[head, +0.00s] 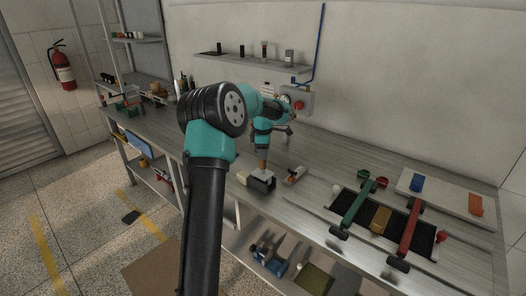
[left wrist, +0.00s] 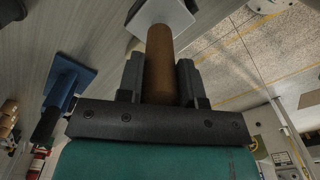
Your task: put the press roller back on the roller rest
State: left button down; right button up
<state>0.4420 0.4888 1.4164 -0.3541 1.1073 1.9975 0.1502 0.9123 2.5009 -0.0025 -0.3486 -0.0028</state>
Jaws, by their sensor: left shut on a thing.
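The press roller (head: 262,164) stands near the front edge of the bench, its brown handle upward. My left gripper (head: 262,153) is shut on that handle; in the left wrist view the two dark fingers (left wrist: 160,80) flank the brown handle (left wrist: 158,60). A white part (left wrist: 165,14) of the roller shows beyond the handle. Below the handle in the head view are a white piece and a dark block (head: 263,185), perhaps the roller rest. Whether the roller touches it I cannot tell. A cream cylinder end (head: 243,178) shows beside it. My right gripper is not in view.
A small red and white item (head: 294,175) lies just right of the roller. A grey box with a red button (head: 299,102) is behind.

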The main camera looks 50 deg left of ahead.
pick_arm(q)
jog(key=shift+f, duration=0.6)
jog(key=c, duration=0.7)
grip_release()
jog(key=shift+r, duration=0.1)
notch_tip(320, 180, up, 17)
dwell(0.8)
